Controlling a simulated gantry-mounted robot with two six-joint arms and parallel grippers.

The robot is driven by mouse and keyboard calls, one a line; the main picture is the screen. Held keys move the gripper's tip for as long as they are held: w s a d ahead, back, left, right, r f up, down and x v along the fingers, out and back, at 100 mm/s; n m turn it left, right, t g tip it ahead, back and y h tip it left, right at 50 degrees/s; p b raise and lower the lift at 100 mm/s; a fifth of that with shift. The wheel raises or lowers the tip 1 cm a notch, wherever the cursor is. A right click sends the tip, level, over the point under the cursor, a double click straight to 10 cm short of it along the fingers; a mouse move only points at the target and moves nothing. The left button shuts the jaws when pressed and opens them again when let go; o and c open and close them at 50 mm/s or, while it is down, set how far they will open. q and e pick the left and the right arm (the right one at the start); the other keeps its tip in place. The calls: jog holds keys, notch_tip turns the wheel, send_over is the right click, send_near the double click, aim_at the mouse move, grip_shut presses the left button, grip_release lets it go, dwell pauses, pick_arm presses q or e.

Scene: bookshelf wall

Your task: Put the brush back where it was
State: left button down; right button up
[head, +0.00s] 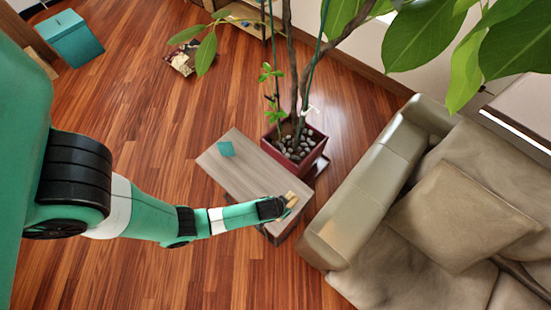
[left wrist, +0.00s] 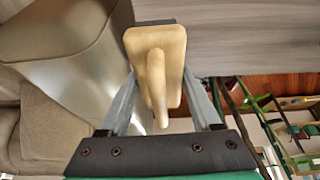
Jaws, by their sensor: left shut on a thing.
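My left gripper (head: 284,204) is above the near right end of a small grey wooden table (head: 232,172) in the head view. It is shut on a light wooden brush (head: 291,199). In the left wrist view the brush (left wrist: 172,50) sits between the two grey fingers of my left gripper (left wrist: 160,80). Its flat pale block and rounded handle face the camera; any bristles are hidden. The table top (left wrist: 245,38) shows behind it at the upper right. I cannot tell whether the brush touches the table. My right gripper is in neither view.
A teal object (head: 226,149) lies on the table's far part. A potted plant (head: 305,150) with pebbles stands close beside the table, its leaves overhanging. A beige sofa (head: 370,195) borders the right. A teal bin (head: 70,40) stands far left. The wooden floor left of the table is mostly clear.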

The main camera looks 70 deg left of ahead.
pick_arm(q)
jog(key=a+f+b, duration=0.4)
jog(key=a, duration=0.1)
jog(key=s+a+f+b, duration=0.1)
jog(key=a+f+b, duration=0.1)
jog(key=f, duration=0.1)
jog(key=shift+a, duration=0.3)
jog(key=shift+a+b, duration=0.25)
jog(key=shift+b, duration=0.1)
jog(key=shift+a, duration=0.1)
jog(key=f+b, duration=0.1)
jog(key=f, duration=0.1)
jog(key=f+b, duration=0.2)
jog(key=shift+a, duration=0.4)
jog(key=shift+c, duration=0.5)
grip_release()
jog(key=shift+f, duration=0.1)
